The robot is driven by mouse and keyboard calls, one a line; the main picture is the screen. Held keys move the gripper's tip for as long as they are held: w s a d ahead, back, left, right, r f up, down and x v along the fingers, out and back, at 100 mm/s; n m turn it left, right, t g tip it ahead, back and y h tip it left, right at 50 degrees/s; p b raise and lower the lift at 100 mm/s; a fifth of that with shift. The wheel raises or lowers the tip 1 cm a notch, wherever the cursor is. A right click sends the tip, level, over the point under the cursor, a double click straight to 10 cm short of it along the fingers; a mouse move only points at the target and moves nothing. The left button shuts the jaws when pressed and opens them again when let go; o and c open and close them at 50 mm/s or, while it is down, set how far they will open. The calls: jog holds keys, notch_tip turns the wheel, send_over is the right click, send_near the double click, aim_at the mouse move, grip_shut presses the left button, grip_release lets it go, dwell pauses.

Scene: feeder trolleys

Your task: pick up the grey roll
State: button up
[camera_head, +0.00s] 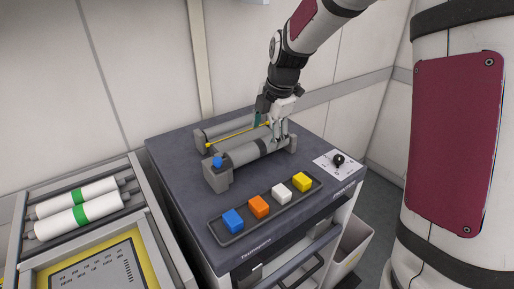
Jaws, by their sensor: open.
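The grey roll (246,152) lies across the top of the dark trolley (176,168), held near its ends by grey end blocks. My gripper (279,133) comes down from above at the right part of the roll. Its fingers are open and appear around or just above the roll; I cannot tell whether they touch it. The gripper hides some of the roll's right part.
A tray (215,232) with blue, orange, white and yellow cubes stands in front. A black knob on a white plate (325,162) is at the right. White rolls with green bands (78,215) lie on the left trolley.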

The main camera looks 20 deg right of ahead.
aim_at(261, 142)
jog(key=shift+p+x, duration=0.55)
jog(key=shift+x, duration=2.4)
jog(key=shift+w+a, duration=0.15)
jog(key=shift+w, duration=0.05)
jog(key=c, duration=1.4)
